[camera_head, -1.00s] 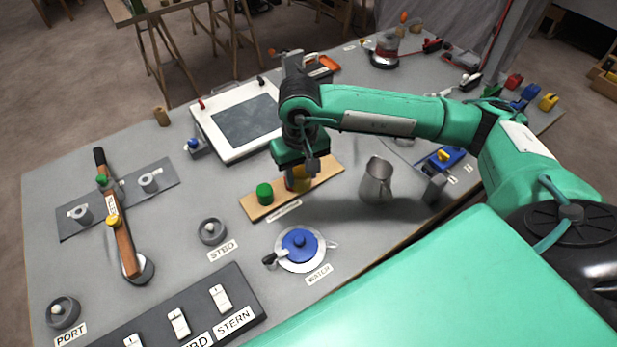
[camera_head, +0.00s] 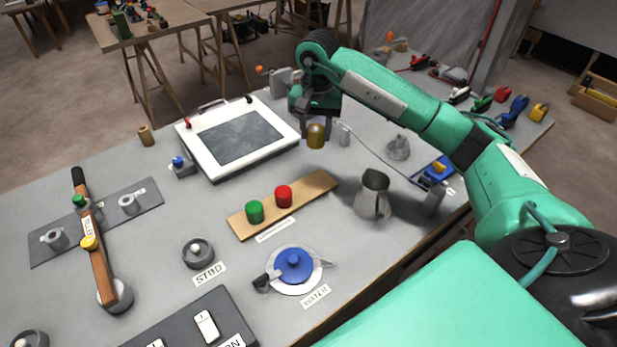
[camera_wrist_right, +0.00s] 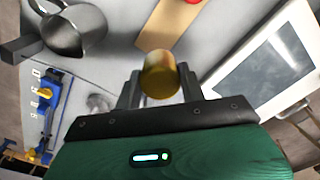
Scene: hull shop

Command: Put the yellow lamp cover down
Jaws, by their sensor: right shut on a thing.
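My right gripper (camera_head: 322,128) is shut on the yellow lamp cover (camera_head: 316,136) and holds it above the table, behind the wooden board. In the right wrist view the yellow lamp cover (camera_wrist_right: 159,75) sits between the two fingers of my right gripper (camera_wrist_right: 160,84). On the wooden board (camera_head: 239,222) stand a green cover (camera_head: 255,211) and a red cover (camera_head: 284,196); the right part of the board is bare. My left gripper is not in view.
A metal pitcher (camera_head: 372,195) stands right of the board. A white framed slate (camera_head: 240,138) lies at the back left. A blue-lidded pot (camera_head: 294,264) is in front. Bare grey table lies between the board and the slate.

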